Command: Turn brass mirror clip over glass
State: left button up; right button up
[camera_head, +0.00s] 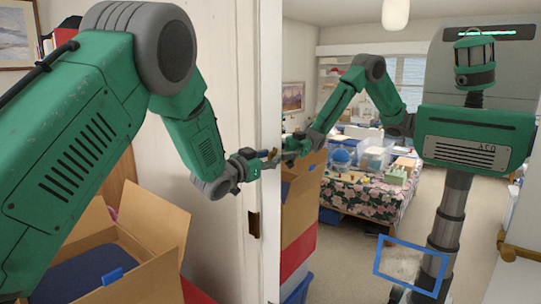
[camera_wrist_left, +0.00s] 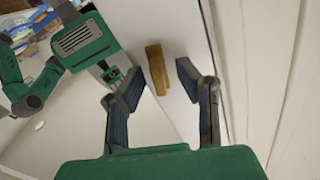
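The mirror (camera_head: 340,240) fills the right of the head view and reflects my body and the room. The brass clip (camera_wrist_left: 157,68) is a short yellow-brown bar by the mirror's edge in the left wrist view. I cannot tell how much of it overlaps the glass. My left gripper (camera_head: 266,158) is at the mirror's left edge and hides most of the clip in the head view. In the wrist view the left gripper (camera_wrist_left: 160,82) is open, with the clip between and just beyond its fingertips, apparently untouched. My right gripper is not in view.
An open cardboard box (camera_head: 150,262) with dark blue contents stands below my left arm. A brown metal piece (camera_head: 253,225) sits lower on the white edge. A blue rectangle outline (camera_head: 378,255) surrounds a smudge on the mirror. A flowered table shows only as a reflection.

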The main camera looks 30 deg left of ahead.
pick_arm(q)
jog(key=shift+w, duration=0.15)
jog(key=shift+c, duration=0.4)
grip_shut()
